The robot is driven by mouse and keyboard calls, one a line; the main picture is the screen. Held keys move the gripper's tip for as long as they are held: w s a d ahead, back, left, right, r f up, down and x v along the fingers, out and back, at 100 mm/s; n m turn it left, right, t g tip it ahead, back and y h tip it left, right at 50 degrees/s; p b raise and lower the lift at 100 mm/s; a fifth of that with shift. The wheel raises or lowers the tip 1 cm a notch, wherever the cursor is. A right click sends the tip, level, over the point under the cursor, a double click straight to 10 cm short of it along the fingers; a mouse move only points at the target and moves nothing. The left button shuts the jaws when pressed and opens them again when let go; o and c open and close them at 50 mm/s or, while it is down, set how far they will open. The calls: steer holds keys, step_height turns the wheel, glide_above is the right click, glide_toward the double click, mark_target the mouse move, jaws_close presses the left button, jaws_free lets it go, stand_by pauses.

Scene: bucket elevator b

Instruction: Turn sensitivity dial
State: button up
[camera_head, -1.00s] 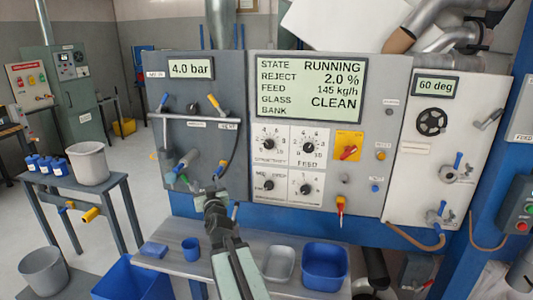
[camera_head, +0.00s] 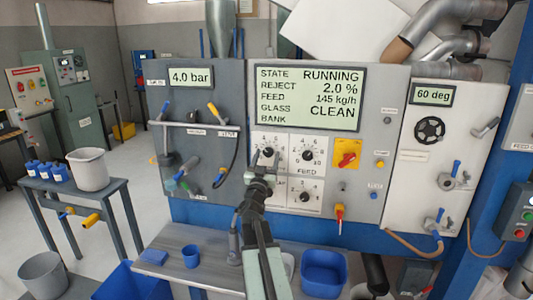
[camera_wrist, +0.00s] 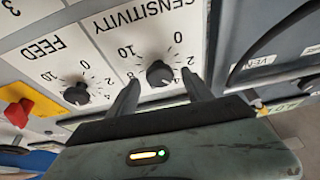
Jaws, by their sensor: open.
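The sensitivity dial (camera_wrist: 159,74) is a black knob on a white scale plate. In the wrist view it sits upside down, just beyond and between my two fingertips. My gripper (camera_wrist: 158,88) is open, with one finger on each side of the dial; I cannot tell whether either finger touches it. In the head view my gripper (camera_head: 262,164) is raised in front of the panel, and the dial (camera_head: 268,151) shows just above it, partly covered.
The feed dial (camera_wrist: 76,93) is close beside it, with a red switch on a yellow plate (camera_wrist: 30,105) beyond. Lower dials (camera_head: 304,196) sit beneath. Hoses and a rail (camera_head: 195,125) are on the grey panel to the left. A blue tray (camera_head: 324,270) stands on the bench below.

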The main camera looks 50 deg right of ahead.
steer(key=shift+w+d+r, duration=0.1)
steer(key=shift+d, duration=0.05)
jaws_close()
steer(key=shift+m+g, duration=0.4)
steer(key=shift+m, duration=0.2)
steer(key=m+g, duration=0.1)
steer(key=m, duration=0.3)
steer(key=shift+w+r+g+h+p, duration=0.1)
steer(key=shift+w+g+h+p, duration=0.05)
steer(key=shift+g+h+p, duration=0.25)
steer(key=shift+m+g+p, duration=0.4)
steer(key=shift+m+g, duration=0.4)
steer(key=shift+m, duration=0.7)
steer(key=shift+m+g+p, duration=0.4)
steer(key=shift+m+g, duration=0.4)
steer(key=shift+m, duration=0.7)
jaws_free()
